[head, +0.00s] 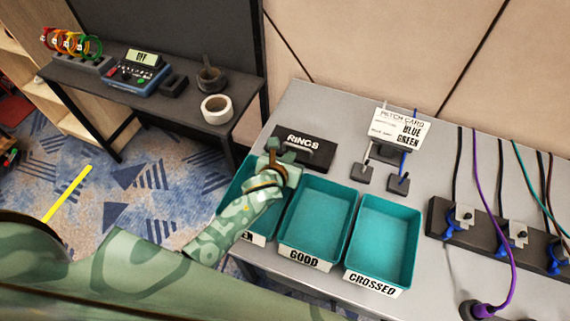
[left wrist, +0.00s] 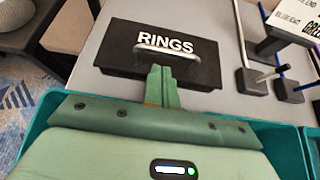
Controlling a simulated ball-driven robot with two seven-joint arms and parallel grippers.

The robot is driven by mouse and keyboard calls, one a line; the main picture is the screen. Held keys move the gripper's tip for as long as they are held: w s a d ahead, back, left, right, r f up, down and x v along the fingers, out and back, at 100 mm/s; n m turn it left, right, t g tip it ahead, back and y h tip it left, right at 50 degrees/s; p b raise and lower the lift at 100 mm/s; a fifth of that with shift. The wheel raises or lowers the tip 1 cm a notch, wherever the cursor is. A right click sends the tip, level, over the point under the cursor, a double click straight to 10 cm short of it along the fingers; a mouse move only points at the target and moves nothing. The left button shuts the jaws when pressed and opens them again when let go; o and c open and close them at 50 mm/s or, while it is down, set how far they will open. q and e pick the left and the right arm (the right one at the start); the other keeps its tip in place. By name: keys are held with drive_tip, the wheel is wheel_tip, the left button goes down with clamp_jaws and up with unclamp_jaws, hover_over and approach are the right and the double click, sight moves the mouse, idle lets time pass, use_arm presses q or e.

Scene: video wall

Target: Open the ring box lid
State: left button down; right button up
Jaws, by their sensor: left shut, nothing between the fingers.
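The ring box (head: 303,151) is a black box marked RINGS on the grey table, behind the teal trays. Its lid looks closed, with a grey bar handle on top. In the left wrist view the box (left wrist: 128,42) is at the top, and its handle (left wrist: 168,50) runs crosswise below the lettering. My left gripper (head: 272,148) is at the box's near left side. In the left wrist view its fingers (left wrist: 161,72) are shut together, empty, with the tips just below the handle in the picture. I cannot tell whether they touch it. My right gripper is not in view.
Teal trays (head: 352,193) line the table's front, with GOOD and CROSSED labels readable; my arm covers part of the left one. A patch card (head: 401,129) and small black stands (head: 398,182) are right of the box. A cable rack (head: 480,231) is far right. A side table (head: 190,107) holds tape.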

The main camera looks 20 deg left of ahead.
sight(301, 142)
use_arm(q)
drive_tip(key=shift+b+x, duration=0.4)
drive_tip(key=shift+x, duration=0.9)
drive_tip(key=shift+r, duration=0.1)
